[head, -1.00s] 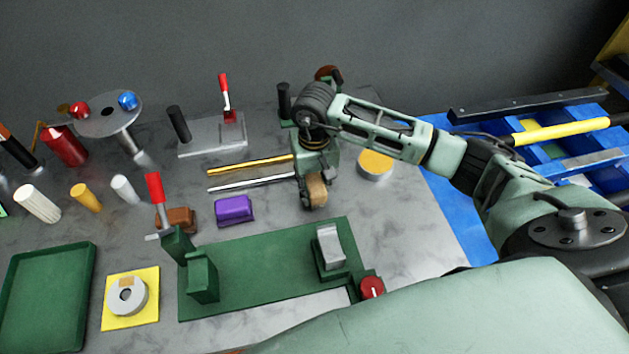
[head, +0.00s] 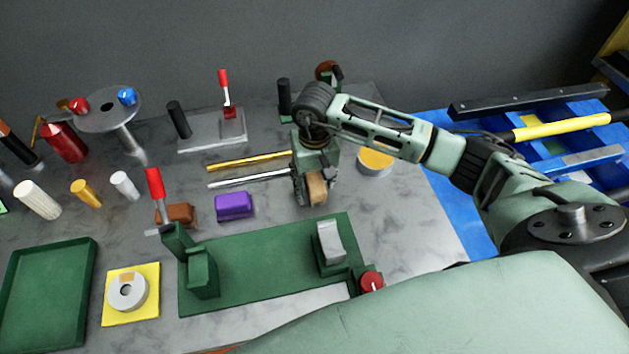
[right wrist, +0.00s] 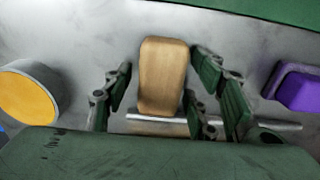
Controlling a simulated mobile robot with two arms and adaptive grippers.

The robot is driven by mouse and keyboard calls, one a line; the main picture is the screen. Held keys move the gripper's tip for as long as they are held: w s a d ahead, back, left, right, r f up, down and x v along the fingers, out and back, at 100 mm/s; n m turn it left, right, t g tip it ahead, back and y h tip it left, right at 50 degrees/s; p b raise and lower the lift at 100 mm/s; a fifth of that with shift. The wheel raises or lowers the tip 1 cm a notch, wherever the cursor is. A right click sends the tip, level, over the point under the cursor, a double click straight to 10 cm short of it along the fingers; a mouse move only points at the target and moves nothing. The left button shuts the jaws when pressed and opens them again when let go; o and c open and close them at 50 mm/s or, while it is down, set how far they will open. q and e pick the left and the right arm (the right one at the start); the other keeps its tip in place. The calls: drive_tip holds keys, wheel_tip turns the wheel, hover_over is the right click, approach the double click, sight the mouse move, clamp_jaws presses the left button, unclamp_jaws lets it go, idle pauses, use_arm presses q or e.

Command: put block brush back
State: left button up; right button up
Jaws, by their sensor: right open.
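The block brush, seen as a tan wooden block (head: 317,187), stands on the grey bench in the middle of the head view. In the right wrist view the tan block (right wrist: 163,75) lies between my right fingers. My right gripper (head: 314,190) is open around it, with a clear gap on the left side in the wrist view and a narrower one on the right. Its fingers also show in the right wrist view (right wrist: 162,80). The brush's underside is hidden. My left gripper is in neither view.
Gold (head: 250,161) and silver (head: 248,179) rods lie left of the gripper. A purple block (head: 234,206) and green fixture (head: 265,265) are in front. A yellow-topped round tin (head: 376,161) stands close on the right. Bare bench lies right of the fixture.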

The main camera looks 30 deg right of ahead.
sight(315, 179)
drive_tip(key=shift+r, duration=0.15)
drive_tip(key=shift+w+r, duration=0.1)
drive_tip(key=shift+r, duration=0.15)
wheel_tip(315, 179, up, 12)
drive_tip(key=b, duration=0.3)
drive_tip(key=shift+f, duration=0.25)
